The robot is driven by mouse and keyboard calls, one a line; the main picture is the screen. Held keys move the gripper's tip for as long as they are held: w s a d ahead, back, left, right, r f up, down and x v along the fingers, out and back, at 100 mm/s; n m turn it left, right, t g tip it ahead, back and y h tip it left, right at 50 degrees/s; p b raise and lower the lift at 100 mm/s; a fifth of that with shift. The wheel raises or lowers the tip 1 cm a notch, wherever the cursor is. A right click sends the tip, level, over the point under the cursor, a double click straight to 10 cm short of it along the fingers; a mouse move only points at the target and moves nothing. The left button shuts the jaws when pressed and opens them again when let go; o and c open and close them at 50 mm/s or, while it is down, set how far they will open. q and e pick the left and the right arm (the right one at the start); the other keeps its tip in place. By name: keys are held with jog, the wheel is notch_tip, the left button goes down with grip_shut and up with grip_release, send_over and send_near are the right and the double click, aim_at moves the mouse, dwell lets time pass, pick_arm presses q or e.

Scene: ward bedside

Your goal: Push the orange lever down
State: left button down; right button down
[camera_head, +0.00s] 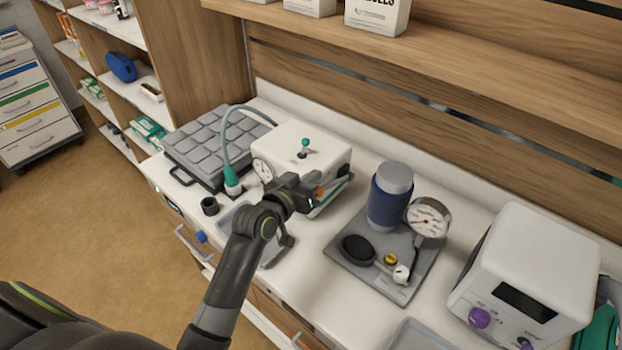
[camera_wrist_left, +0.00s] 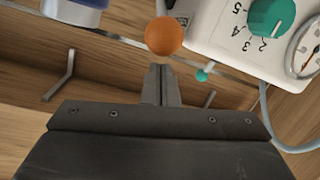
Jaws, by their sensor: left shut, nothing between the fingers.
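The orange lever's round knob (camera_wrist_left: 164,36) shows in the left wrist view just beyond my fingertips, beside the white box (camera_wrist_left: 225,30) with its green dial (camera_wrist_left: 272,16). In the head view only a small orange patch (camera_head: 319,191) shows at the right front of the white box (camera_head: 318,150), partly hidden by my gripper. My left gripper (camera_head: 312,199) is shut and empty, its tips close to the orange knob. In the wrist view the closed fingers (camera_wrist_left: 161,72) point at the knob; I cannot tell whether they touch. My right gripper is not in view.
A grey padded case (camera_head: 215,140) and a green-capped hose fitting (camera_head: 232,180) stand left of the box. A blue-wrapped cylinder with a gauge (camera_head: 428,218) stands on a grey plate (camera_head: 350,262) to the right. A white device (camera_head: 530,265) is farther right. Wooden shelving (camera_head: 450,60) is behind.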

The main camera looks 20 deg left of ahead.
pick_arm(q)
jog(key=shift+s+d+f, duration=0.1)
jog(key=shift+s+f, duration=0.35)
jog(key=shift+w+f, duration=0.1)
